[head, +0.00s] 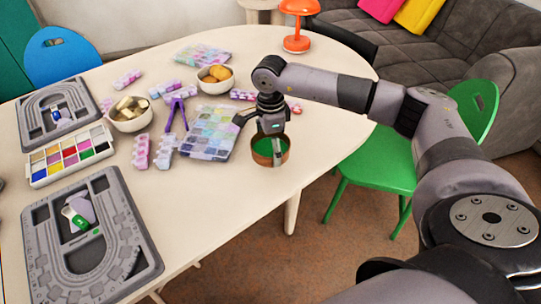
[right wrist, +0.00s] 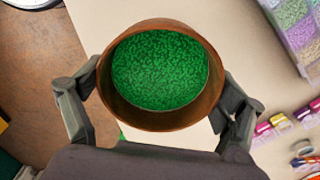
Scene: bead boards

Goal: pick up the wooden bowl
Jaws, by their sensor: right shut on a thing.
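The wooden bowl (head: 268,163) is brown, round and upright, filled with green beads, near the right edge of the pale table in the head view. My right gripper (head: 272,138) comes down over it from above. In the right wrist view, the bowl (right wrist: 160,122) sits between the two fingers of the gripper (right wrist: 160,80), one on each side against its outer wall. The gripper is shut on the bowl. I cannot tell whether the bowl's base touches the table. My left gripper is not in view.
A bead organiser (head: 210,136) lies just left of the bowl. Two other bowls (head: 130,124) (head: 216,86), a paint box (head: 68,157) and grey bead boards (head: 140,240) stand farther left. An orange lamp (head: 297,43) stands behind. The table's front middle is clear.

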